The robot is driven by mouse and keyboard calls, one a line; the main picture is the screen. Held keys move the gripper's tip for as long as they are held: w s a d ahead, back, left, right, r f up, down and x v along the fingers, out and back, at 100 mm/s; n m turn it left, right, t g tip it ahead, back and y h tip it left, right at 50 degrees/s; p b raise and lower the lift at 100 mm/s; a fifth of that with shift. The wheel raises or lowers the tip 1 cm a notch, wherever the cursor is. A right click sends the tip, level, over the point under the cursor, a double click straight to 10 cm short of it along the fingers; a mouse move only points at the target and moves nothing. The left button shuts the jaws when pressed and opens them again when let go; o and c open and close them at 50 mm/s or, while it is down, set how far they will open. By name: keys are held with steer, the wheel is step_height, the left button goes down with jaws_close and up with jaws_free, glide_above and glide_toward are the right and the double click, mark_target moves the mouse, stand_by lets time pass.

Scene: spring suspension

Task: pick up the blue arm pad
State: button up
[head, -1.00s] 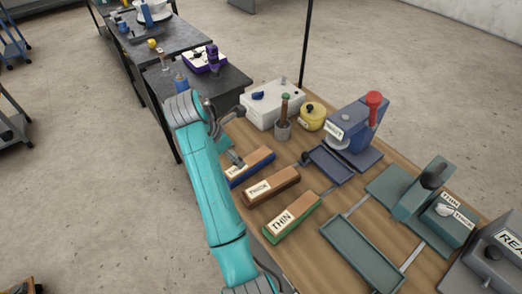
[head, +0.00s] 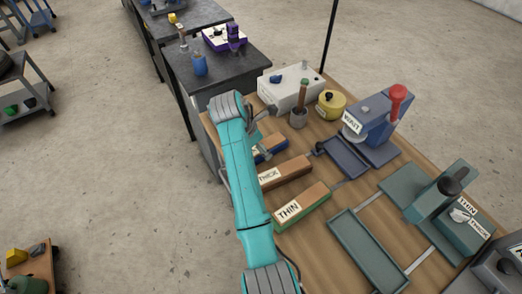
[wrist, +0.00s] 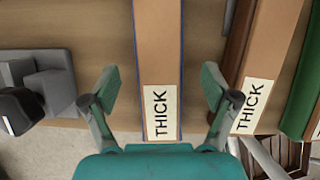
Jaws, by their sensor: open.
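The blue arm pad (head: 271,148) is a long block with a tan top and blue sides, lying on the wooden table at the left of a row of similar blocks. In the wrist view the pad (wrist: 159,60) runs up the middle, with a white THICK label at its near end. My gripper (wrist: 160,88) is open, with one finger on each side of the pad and a gap on both sides. In the head view my arm and gripper (head: 260,132) partly hide the pad. I cannot tell how far the fingertips are above the table.
A brown-sided pad (head: 286,173) labelled THICK and a green-sided pad (head: 303,206) labelled THIN lie beside it. A white box (head: 291,90), a pot (head: 299,118), a yellow tin (head: 331,105) and a blue press (head: 375,122) stand behind and to the right.

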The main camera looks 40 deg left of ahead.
steer(key=shift+x, duration=0.9)
steer(key=c, duration=1.4)
steer(key=shift+r, duration=0.15)
